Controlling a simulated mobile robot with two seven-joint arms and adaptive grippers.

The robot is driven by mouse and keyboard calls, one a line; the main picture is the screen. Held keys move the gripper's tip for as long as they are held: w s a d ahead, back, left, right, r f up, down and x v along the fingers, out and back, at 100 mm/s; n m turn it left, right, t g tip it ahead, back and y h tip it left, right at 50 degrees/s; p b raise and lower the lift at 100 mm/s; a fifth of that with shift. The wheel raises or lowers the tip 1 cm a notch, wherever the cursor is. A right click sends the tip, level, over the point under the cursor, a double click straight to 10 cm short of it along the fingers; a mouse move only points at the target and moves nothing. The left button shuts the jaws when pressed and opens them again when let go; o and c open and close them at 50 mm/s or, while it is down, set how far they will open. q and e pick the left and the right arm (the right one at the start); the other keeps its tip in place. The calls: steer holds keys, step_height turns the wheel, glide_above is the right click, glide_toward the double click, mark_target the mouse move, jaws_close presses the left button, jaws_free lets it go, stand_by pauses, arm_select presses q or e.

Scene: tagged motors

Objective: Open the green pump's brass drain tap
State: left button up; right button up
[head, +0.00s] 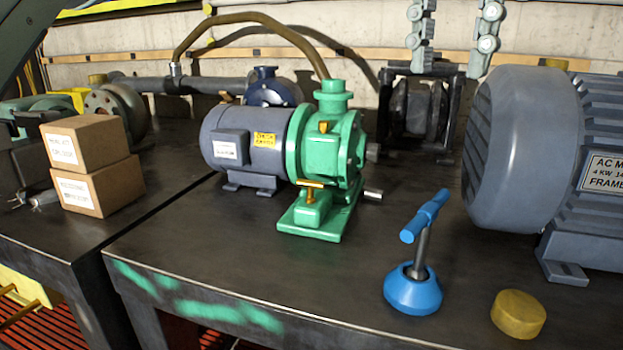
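The green pump (329,160) stands on the near table, joined to a grey-blue motor (238,150). Low on its front, just above its green foot, is the brass drain tap (312,184). Its brass handle appears to lie crosswise, roughly level. A second small brass fitting (323,127) sits higher on the pump face. My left gripper (455,74) hangs in from the top edge, right of the pump and well apart from the tap. Its two grey jointed fingers are wide apart with nothing between them. Its palm is out of frame. My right gripper does not show.
A blue T-handled tool (413,285) and a brass-coloured disc (518,313) stand at the front right. A large grey motor (520,150) fills the right. A hose (250,18) arches to the pump top. Cardboard boxes (100,188) stand left. Table before the pump is clear.

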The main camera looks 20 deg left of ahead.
arm_select(q)
steer(key=w+a+f+m+t+b, duration=0.1)
steer(key=w+a+f+m, duration=0.35)
steer(key=a, duration=0.25)
steer(key=m+t+b, duration=0.1)
steer(key=m, duration=0.8)
glide_toward(312, 182)
steer(key=f, duration=0.1)
steer(key=shift+w+f, duration=0.25)
steer(key=shift+f, duration=1.1)
steer(key=shift+w+f, duration=0.25)
steer(key=shift+f, duration=1.1)
steer(key=shift+w+f, duration=0.25)
steer(key=shift+f, duration=1.05)
jaws_close()
